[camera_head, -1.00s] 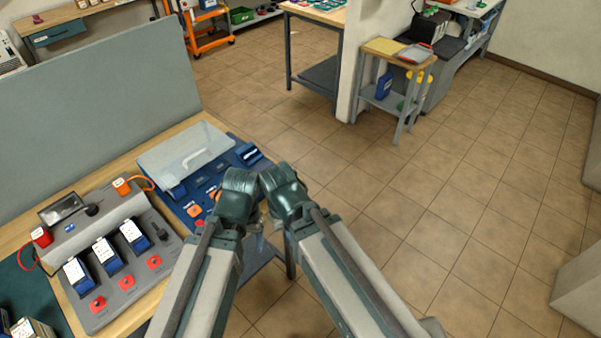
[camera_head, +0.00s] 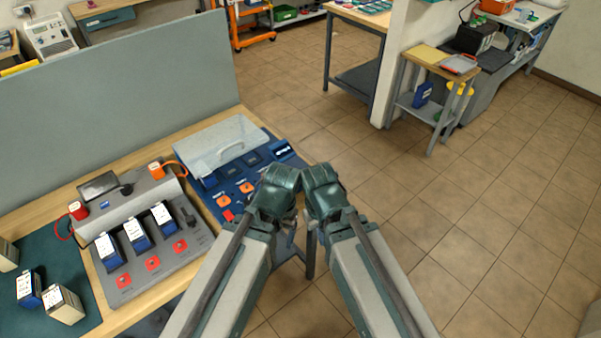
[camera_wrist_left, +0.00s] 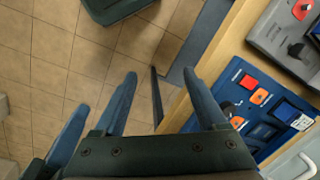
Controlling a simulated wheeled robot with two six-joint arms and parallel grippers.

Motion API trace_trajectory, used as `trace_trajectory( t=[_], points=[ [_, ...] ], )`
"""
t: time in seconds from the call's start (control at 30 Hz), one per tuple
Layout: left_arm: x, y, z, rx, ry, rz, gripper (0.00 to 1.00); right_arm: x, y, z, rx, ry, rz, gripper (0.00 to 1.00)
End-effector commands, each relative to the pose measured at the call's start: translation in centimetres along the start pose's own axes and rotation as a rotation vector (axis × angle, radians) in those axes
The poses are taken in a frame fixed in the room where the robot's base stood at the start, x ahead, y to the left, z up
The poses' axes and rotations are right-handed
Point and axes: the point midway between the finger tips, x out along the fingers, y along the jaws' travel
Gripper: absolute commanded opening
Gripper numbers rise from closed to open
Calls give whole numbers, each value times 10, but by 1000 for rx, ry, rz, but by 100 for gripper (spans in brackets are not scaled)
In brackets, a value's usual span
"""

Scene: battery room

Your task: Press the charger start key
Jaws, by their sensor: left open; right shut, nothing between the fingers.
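The grey charger console (camera_head: 88,226) stands on the wooden bench at the left in the head view. It holds three blue and white batteries (camera_head: 138,236), with red keys (camera_head: 152,263) in front of them. I cannot read which key is the start key. One red key (camera_wrist_left: 302,10) on the console shows at the top right of the left wrist view. My left gripper (camera_wrist_left: 135,90) is open and empty there, above the floor and the bench edge, apart from the console. In the head view my arms hide the grippers; the right one is not seen.
A blue panel (camera_head: 207,184) with orange squares and a clear handled cover (camera_head: 222,145) lies right of the console. A grey partition (camera_head: 110,110) stands behind the bench. Loose batteries (camera_head: 63,305) sit on a dark mat at the left. Tiled floor is free at the right.

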Motion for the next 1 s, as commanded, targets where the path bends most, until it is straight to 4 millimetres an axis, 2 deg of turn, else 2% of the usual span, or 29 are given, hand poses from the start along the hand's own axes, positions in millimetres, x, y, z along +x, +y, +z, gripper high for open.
trace_trajectory(
  t=[0.03,0.3,0.4,1.0],
  points=[
    [0,0,0,0,0,0,63,0,0,0,0,0,0,0],
    [0,0,0,0,0,0,15,0,0,0,0,0,0,0],
    [0,0,0,0,0,0,0,0,0,0,0,0,0,0],
    [0,0,0,0,0,0,0,0,0,0,0,0,0,0]
  ],
)
